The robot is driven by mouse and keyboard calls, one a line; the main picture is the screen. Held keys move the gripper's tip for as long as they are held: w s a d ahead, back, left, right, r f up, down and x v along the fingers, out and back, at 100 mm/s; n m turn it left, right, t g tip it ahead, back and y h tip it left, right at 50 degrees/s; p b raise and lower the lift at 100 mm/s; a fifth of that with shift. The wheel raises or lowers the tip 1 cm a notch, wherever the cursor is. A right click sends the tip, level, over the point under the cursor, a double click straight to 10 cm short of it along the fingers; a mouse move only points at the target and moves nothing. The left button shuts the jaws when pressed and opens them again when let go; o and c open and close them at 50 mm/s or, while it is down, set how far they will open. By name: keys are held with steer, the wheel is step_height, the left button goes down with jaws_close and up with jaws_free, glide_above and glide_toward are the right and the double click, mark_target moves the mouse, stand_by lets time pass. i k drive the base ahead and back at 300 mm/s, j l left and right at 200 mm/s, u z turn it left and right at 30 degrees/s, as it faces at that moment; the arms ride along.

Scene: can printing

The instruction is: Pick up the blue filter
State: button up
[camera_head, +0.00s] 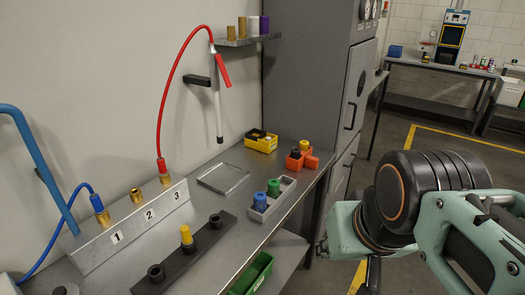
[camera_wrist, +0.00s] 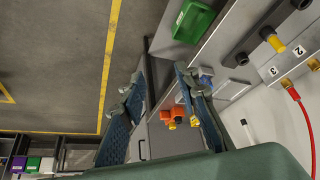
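The blue filter (camera_head: 260,201) stands upright in a grey two-place holder (camera_head: 285,200) on the metal bench, beside a green filter (camera_head: 273,187). In the wrist view a bit of blue (camera_wrist: 206,71) shows just past the right finger, partly hidden by it; it is probably the blue filter. My gripper (camera_wrist: 160,78) is open and empty, its two fingers spread wide, in the air off the bench's front edge. In the head view my arm is at the right, apart from the holder; the fingers are not clear there.
An orange box (camera_head: 302,160) and a yellow box (camera_head: 261,142) stand behind the holder. A black rail (camera_head: 170,270) with a yellow-topped piece (camera_head: 186,235) lies in front. A green bin (camera_head: 252,274) sits below the bench edge. A tall grey cabinet (camera_head: 305,80) stands behind.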

mark_target(260, 198)
steer(key=i+l, duration=0.95)
steer(key=l, duration=0.15)
steer(key=k+j+u, duration=0.2)
steer(key=i+l, duration=0.05)
steer(key=i, duration=0.05)
